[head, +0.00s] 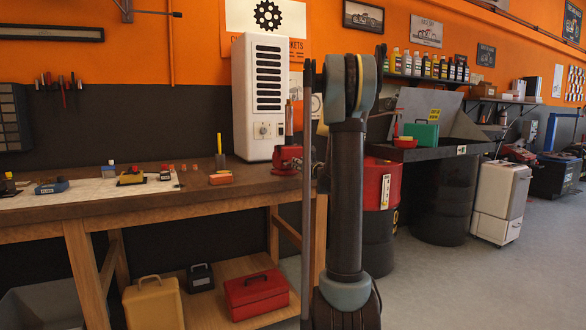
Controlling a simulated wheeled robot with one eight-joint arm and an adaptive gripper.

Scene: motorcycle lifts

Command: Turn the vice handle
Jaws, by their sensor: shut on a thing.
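A red vice (288,160) sits on the right end of the wooden workbench, just right of the white heater-like cabinet. Its right side is cut off by a thin dark upright post and by my own arm, which stands in front of it. The vice handle cannot be made out clearly. My arm rises from the bottom middle of the head view to a bent joint at the top. My gripper does not show; it is hidden behind the arm, so its place relative to the handle cannot be seen.
The workbench (150,192) holds a white cabinet (262,97), an orange block (220,179) and small items on a pale mat. A red toolbox (257,294) lies on the lower shelf. A red barrel (379,185) stands right of my arm. Grey floor is clear at front right.

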